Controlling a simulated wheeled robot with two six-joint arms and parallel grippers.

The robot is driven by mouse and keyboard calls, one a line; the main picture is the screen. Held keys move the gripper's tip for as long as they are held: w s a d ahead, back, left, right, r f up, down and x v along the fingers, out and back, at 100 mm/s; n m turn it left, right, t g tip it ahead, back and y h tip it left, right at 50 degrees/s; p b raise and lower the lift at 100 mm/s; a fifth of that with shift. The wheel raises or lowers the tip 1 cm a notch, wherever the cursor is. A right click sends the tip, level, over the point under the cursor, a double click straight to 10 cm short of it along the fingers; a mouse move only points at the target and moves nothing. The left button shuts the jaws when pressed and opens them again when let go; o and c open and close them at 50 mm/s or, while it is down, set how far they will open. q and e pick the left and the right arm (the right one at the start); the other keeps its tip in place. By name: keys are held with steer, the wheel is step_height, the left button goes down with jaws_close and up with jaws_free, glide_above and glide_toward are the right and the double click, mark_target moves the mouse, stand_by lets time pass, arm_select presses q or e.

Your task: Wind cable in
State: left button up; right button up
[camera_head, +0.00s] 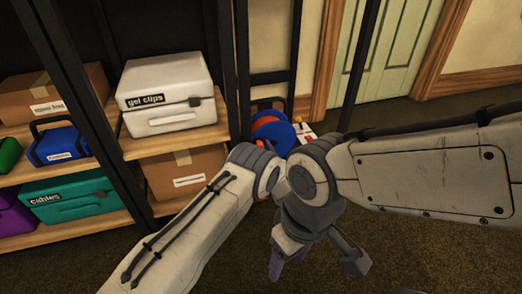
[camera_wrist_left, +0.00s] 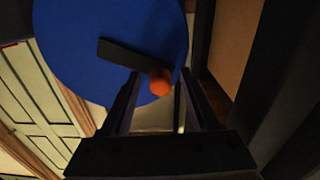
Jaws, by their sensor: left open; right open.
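A cable reel with a blue disc (camera_head: 283,135) stands low beyond my arms in the head view, with an orange-red part behind it. In the left wrist view the blue disc (camera_wrist_left: 95,45) fills the upper left. A black crank arm (camera_wrist_left: 122,53) ends in an orange knob (camera_wrist_left: 160,83). My left gripper (camera_wrist_left: 159,77) is open, with the knob between its fingertips; I cannot tell whether they touch it. In the head view the left fingers are hidden behind my arms. My right gripper (camera_head: 316,267) is open and empty, low over the dark floor.
A shelf on the left holds a white "gel clips" case (camera_head: 165,95), cardboard boxes, a blue case (camera_head: 57,146) and a teal "cables" case (camera_head: 75,195). Dark shelf posts rise beside the reel. A green door (camera_head: 385,50) stands behind. Dark floor is open at lower right.

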arm_select(q)
jaws_close()
stand_by(1.4)
